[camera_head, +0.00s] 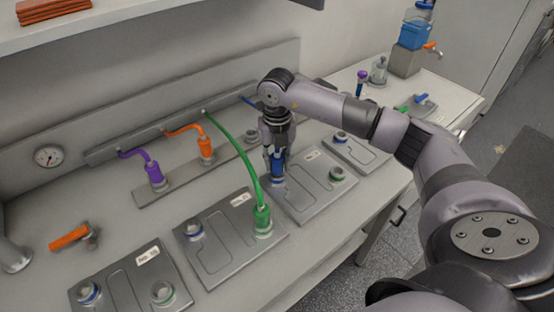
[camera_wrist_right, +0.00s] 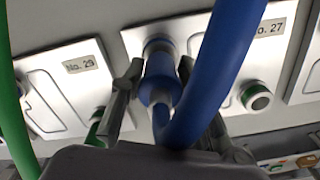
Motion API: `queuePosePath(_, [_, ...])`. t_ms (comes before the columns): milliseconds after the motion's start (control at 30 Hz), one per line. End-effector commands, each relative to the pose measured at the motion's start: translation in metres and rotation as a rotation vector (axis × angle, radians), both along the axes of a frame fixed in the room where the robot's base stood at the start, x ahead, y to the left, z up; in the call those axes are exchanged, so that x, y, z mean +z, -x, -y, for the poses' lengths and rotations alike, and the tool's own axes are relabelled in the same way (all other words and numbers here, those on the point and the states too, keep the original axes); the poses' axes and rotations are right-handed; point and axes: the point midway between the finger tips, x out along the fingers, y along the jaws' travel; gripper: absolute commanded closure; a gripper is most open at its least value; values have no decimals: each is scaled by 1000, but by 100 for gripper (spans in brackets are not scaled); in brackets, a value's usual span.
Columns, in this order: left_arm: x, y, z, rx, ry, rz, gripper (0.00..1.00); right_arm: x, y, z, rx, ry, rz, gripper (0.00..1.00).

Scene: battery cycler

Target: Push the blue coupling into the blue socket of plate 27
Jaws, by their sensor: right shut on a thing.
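My right gripper (camera_head: 277,157) is shut on the blue coupling (camera_head: 277,163), which points down over plate 27 (camera_head: 314,190). In the right wrist view the blue coupling (camera_wrist_right: 158,84) sits between the fingers, its blue hose (camera_wrist_right: 225,55) curving up past the camera. The coupling's front end is at the blue socket (camera_wrist_right: 158,46) of plate 27 (camera_wrist_right: 190,27), which carries the label No. 27. The coupling looks lined up with the socket, but I cannot tell how deep it sits. The fingers and coupling partly hide the socket. My left gripper is out of view.
Plate 27 also has a free green-ringed socket (camera_head: 337,174). A green coupling (camera_head: 263,217) with its hose stands on the neighbouring plate (camera_head: 215,262). Purple (camera_head: 154,174) and orange (camera_head: 206,148) couplings stand on the rail behind. An orange-handled valve (camera_head: 72,236) is at left.

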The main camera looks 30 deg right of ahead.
Motion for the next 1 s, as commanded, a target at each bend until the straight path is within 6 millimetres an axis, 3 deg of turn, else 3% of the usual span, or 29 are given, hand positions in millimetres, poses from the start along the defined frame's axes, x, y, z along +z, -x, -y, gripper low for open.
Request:
queuePosePath(800, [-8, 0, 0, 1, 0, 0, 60, -11, 0, 0, 0, 1, -1, 100])
queuePosePath(833, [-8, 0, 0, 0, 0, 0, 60, -11, 0, 0, 0, 1, -1, 70])
queuePosePath(1000, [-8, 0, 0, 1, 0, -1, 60, -11, 0, 0, 0, 0, -1, 59])
